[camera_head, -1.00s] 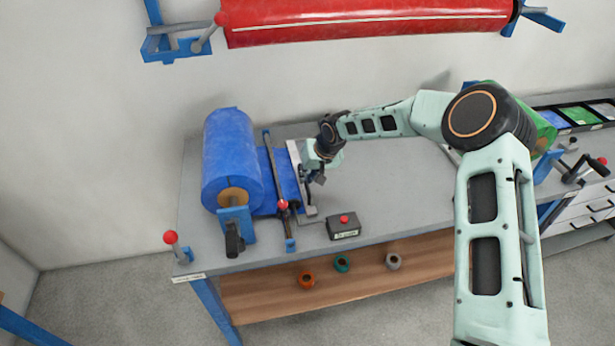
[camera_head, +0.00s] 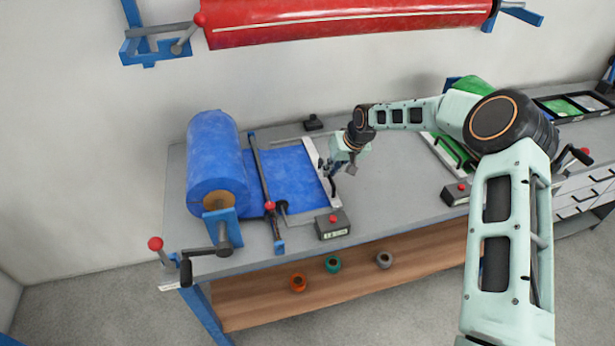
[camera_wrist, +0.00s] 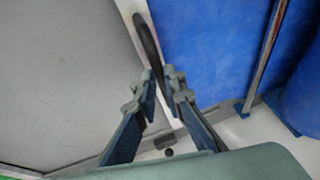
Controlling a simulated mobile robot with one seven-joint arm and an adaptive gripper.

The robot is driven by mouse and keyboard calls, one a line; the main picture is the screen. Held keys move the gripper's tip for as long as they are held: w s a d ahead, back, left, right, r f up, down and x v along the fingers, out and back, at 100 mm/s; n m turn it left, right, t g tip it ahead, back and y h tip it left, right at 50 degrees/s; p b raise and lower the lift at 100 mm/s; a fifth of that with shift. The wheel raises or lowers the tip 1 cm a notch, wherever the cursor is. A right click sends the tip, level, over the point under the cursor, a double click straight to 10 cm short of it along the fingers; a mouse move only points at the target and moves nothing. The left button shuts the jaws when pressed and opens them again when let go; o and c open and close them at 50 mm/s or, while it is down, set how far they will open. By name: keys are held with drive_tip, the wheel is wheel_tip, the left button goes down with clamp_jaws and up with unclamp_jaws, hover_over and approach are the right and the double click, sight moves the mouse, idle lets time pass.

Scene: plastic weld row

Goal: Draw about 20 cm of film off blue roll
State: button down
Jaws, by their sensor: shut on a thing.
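The blue roll (camera_head: 215,150) sits on its stand at the left end of the table. Blue film (camera_head: 283,180) runs flat from it to the right, under a thin rod, up to a pale pull bar (camera_head: 322,170). The film also shows in the wrist view (camera_wrist: 215,50). My gripper (camera_head: 330,172) is at the pull bar, right of the film. In the wrist view my gripper (camera_wrist: 158,80) is shut on the bar's black curved handle (camera_wrist: 147,40). The film's length cannot be read off exactly.
A thin rod with a red knob (camera_head: 269,207) crosses the film near the roll. A black box with a red button (camera_head: 333,224) stands at the table's front. A red roll (camera_head: 350,18) hangs above. The grey tabletop (camera_head: 400,180) right of my gripper is mostly clear.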

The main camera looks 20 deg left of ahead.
drive_tip(key=w+d, duration=0.2)
drive_tip(key=d, duration=0.1)
drive_tip(key=w+d, duration=0.1)
drive_tip(key=d, duration=0.1)
drive_tip(key=shift+b, duration=0.4)
drive_tip(key=c, duration=2.1)
unclamp_jaws()
drive_tip(key=shift+o, duration=0.4)
drive_tip(key=shift+a, duration=0.1)
drive_tip(key=shift+s+r, duration=0.1)
drive_tip(key=v, duration=1.1)
drive_tip(key=shift+r, duration=0.4)
